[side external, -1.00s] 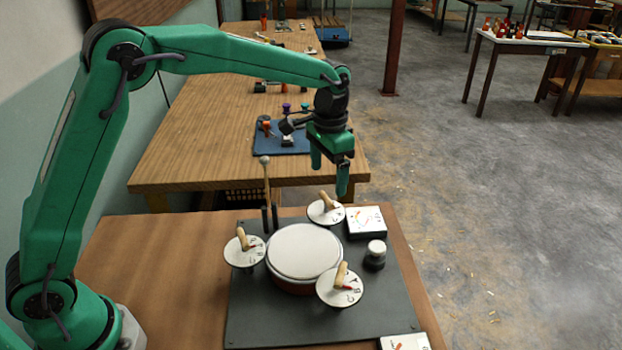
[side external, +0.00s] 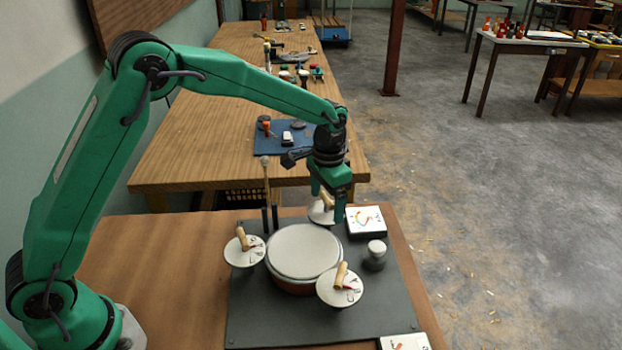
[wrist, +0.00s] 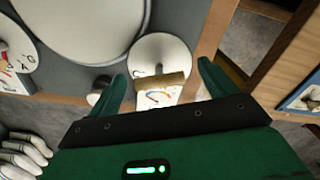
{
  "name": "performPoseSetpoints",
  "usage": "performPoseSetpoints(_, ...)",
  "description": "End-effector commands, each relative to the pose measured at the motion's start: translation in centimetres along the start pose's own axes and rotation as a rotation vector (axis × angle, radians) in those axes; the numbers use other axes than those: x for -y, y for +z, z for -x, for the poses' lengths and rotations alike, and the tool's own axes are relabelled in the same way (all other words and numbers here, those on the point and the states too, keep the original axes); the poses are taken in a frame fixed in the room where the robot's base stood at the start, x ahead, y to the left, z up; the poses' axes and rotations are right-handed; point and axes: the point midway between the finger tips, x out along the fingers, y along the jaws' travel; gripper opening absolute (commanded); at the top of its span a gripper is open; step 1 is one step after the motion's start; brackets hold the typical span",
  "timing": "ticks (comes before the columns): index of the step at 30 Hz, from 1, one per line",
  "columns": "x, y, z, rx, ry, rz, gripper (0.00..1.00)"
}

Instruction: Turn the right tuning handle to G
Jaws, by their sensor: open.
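A drum (side external: 304,250) with a white head stands on a dark board, with three white dials around it, each with a wooden handle. The back dial (side external: 318,216) is under my gripper (side external: 328,204) and partly hidden by its fingers. In the wrist view the fingers (wrist: 163,70) are open, one on each side of this dial's wooden handle (wrist: 160,82), with no clear contact. A letter shows on the dial (wrist: 158,50) beside the handle, too small to read surely. The front dial (side external: 340,290) and the left dial (side external: 243,256) stand clear of my gripper.
A card with a coloured arc (side external: 366,220) lies just right of the back dial. A white-topped dark knob (side external: 376,254) stands nearby. A mallet (side external: 265,178) stands upright behind the drum. Another card (side external: 404,342) lies at the front edge. The brown tabletop at left is bare.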

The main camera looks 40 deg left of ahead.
Motion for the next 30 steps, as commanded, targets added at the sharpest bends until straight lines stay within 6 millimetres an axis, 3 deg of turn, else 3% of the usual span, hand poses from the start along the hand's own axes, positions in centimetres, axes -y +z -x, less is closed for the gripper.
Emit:
performPoseSetpoints(3, 0.0, 0.01, 0.0, 0.0, 0.0, 0.0, 0.84)
performPoseSetpoints(10, 0.0, 0.01, 0.01, 0.001, 0.0, 0.0, 0.4)
performPoseSetpoints(20, 0.03, 0.01, 0.02, 0.0, 0.0, 0.029, 0.4)
performPoseSetpoints(30, 0.05, -0.02, 0.0, -0.001, 0.0, 0.198, 0.4)
